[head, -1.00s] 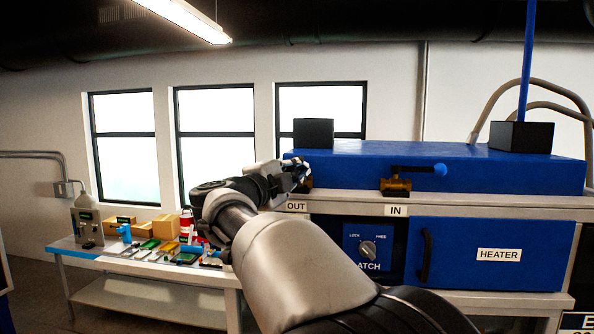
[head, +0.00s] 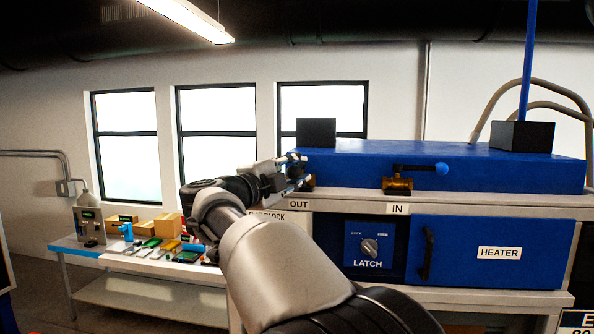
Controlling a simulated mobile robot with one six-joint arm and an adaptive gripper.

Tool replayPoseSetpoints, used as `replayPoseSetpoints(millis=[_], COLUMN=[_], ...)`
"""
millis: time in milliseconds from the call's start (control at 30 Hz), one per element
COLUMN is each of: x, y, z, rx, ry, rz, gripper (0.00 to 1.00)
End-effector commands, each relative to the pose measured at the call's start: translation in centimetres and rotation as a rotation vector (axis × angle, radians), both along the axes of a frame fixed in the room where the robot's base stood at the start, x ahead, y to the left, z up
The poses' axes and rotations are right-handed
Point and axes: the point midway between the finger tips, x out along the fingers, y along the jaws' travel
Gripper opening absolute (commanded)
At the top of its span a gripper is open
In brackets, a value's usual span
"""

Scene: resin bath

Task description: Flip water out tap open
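The water OUT tap sits at the left end of the blue bath, above the OUT label (head: 299,204). My gripper (head: 302,176) is right at it and covers most of it. Only a small brass-coloured part (head: 311,182) shows beside the fingers, and the tap's handle is hidden. I cannot tell if the fingers touch or hold it. The IN tap (head: 398,183) is brass with a dark lever and a blue knob, and its lever points right.
The blue bath (head: 470,166) stands on a grey counter. Below are the LATCH panel (head: 369,246) and the HEATER door (head: 490,255) with a black handle. A table (head: 150,264) with boxes and small coloured items stands at left. Free floor lies between.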

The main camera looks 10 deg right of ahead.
Motion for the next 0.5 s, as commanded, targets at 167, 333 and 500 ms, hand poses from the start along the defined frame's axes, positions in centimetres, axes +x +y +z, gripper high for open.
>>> replayPoseSetpoints(millis=[167,333,500], x=[0.0,-0.2,-1.8], y=[-0.2,0.0,1.4], z=[0.2,0.2,0.1], rx=[-0.001,0.000,0.001], ry=[-0.003,-0.004,-0.004], rz=[-0.002,-0.001,0.002], gripper=[0.31,0.31,0.31])
